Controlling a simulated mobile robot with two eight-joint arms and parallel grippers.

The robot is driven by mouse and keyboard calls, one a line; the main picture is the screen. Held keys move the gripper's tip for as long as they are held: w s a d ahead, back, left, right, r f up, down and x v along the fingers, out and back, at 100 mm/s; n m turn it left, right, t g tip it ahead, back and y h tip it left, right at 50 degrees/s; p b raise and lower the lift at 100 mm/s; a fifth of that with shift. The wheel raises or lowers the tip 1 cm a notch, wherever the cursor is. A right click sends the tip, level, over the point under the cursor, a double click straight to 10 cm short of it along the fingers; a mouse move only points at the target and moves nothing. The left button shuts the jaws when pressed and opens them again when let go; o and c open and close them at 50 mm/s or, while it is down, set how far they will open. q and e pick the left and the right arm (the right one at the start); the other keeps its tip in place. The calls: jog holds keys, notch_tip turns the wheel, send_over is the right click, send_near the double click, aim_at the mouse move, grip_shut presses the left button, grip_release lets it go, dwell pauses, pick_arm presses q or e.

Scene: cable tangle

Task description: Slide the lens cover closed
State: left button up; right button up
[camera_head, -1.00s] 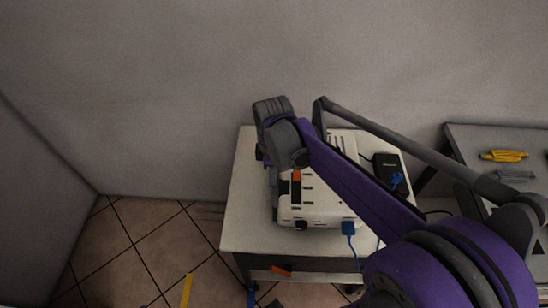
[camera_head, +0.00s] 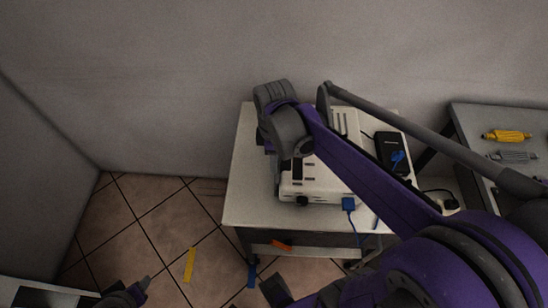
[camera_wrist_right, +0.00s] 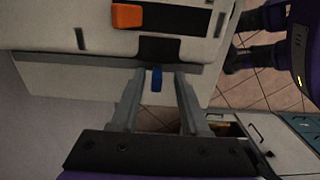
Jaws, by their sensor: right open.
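The white projector (camera_head: 308,190) lies on a small cart, partly hidden behind my right arm. A small blue tab (camera_wrist_right: 156,80) stands at that recess, perhaps the lens cover's; the cover is not clearly seen. My right gripper (camera_wrist_right: 157,76) is open, its fingers on either side of the tab with gaps. In the head view its fingers are hidden. My left gripper (camera_head: 140,288) is low at the bottom left, its jaws unclear.
A black box (camera_head: 390,150) with a blue item and cables sits right of the projector. A blue plug (camera_head: 348,203) hangs at the projector's front. A grey side table (camera_head: 500,120) holds yellow and grey tools. The cart's front left top is clear.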

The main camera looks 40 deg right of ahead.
notch_tip(320, 180, up, 11)
jog(key=p, duration=0.1)
jog(key=shift+f, duration=0.15)
jog(key=shift+a, duration=0.1)
dwell(0.5)
